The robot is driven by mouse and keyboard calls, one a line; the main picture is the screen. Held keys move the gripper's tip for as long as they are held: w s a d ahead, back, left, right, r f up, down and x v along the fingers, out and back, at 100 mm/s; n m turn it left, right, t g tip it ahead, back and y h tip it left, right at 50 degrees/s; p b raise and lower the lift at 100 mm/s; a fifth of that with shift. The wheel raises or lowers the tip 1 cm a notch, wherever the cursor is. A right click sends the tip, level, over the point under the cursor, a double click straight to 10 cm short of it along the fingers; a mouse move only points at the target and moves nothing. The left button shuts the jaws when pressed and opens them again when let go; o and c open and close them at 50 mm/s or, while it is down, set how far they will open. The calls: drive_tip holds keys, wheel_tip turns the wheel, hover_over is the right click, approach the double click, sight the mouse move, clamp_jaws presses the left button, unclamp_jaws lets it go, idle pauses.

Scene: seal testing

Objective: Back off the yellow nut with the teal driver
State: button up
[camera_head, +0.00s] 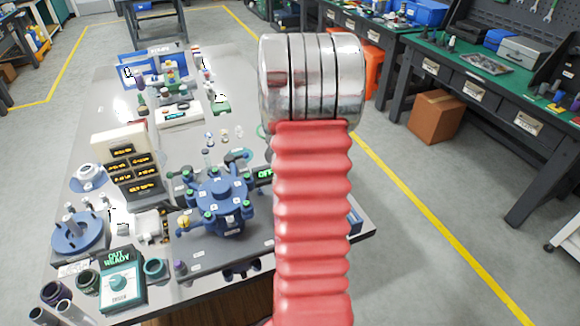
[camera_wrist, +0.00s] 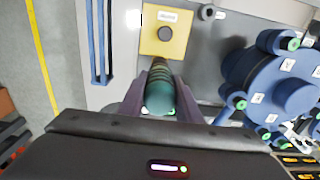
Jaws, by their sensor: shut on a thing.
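In the wrist view my gripper (camera_wrist: 160,88) is shut on the teal driver (camera_wrist: 160,92), a ribbed dark-teal cylinder seen nearly end-on between the two fingers. The driver's far end is hidden. In the head view my red arm hides the gripper and driver. A small yellow piece (camera_head: 183,222), which looks like the yellow nut, sits on the left front edge of the round blue fixture (camera_head: 222,205). Other posts around the fixture have green tops. The fixture also shows in the wrist view (camera_wrist: 285,85), right of my gripper, with no yellow nut discernible there.
A yellow square block (camera_wrist: 165,35) with a dark round spot lies just beyond the driver. Blue rails (camera_wrist: 97,40) stand left of it. A teal box (camera_head: 122,283), a blue round stand (camera_head: 77,232) and a display panel (camera_head: 127,160) crowd the bench's left side.

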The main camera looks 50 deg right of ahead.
drive_tip(key=shift+f, duration=0.65)
idle(1.4)
drive_tip(key=shift+r, duration=0.45)
idle(3.3)
drive_tip(key=shift+r, duration=2.55)
